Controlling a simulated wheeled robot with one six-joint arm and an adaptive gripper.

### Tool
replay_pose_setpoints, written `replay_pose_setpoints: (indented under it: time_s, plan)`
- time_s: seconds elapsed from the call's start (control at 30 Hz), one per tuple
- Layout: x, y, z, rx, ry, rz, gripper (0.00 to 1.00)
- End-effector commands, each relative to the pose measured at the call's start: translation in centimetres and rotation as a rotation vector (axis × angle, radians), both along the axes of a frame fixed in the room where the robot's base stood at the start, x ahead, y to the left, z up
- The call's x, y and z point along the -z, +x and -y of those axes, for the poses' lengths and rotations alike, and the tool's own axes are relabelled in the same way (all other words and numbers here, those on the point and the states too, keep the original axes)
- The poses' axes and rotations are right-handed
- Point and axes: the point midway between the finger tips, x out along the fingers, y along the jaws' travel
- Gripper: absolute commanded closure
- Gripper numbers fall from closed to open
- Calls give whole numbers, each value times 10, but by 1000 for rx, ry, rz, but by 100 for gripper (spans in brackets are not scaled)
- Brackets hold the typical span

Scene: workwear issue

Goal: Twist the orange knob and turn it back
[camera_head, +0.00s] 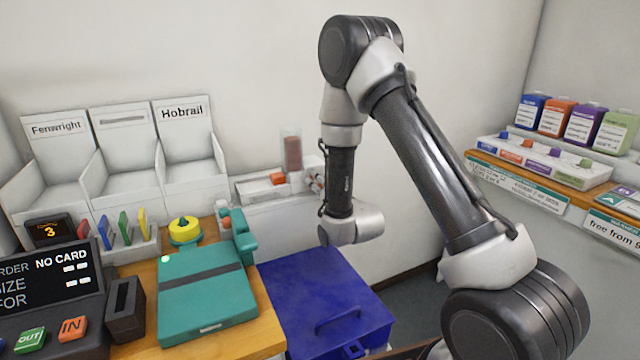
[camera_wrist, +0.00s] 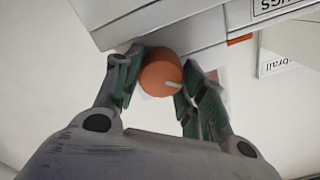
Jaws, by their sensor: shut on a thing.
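The orange knob (camera_wrist: 158,76) shows in the wrist view, round, with a short white pointer mark towards its lower right edge. It sits against the pale housing. My gripper (camera_wrist: 165,78) is shut on it, with one green-padded finger at each side. In the head view, my forearm hangs in front of the back wall. The small grey and reddish parts beside it, at the end of the white unit (camera_head: 255,191), are too small to make out the grip.
A blue lidded bin (camera_head: 325,290) stands below my wrist. To the left, a wooden counter (camera_head: 262,335) holds a teal flat device (camera_head: 205,300) and a yellow button (camera_head: 185,232). A shelf with several coloured packs (camera_head: 568,118) is at the right.

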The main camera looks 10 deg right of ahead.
Motion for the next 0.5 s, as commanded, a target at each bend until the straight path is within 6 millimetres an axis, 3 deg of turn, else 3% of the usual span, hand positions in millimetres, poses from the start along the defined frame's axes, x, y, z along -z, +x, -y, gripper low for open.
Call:
replay_pose_setpoints:
  time_s: [0.23,0.27,0.3,0.37,0.5]
  plan:
    - [0,0,1,1,-1,0,83]
    - [0,0,1,1,-1,0,54]
    - [0,0,1,1,-1,0,47]
    - [0,0,1,1,-1,0,39]
    - [0,0,1,2,-1,-1,39]
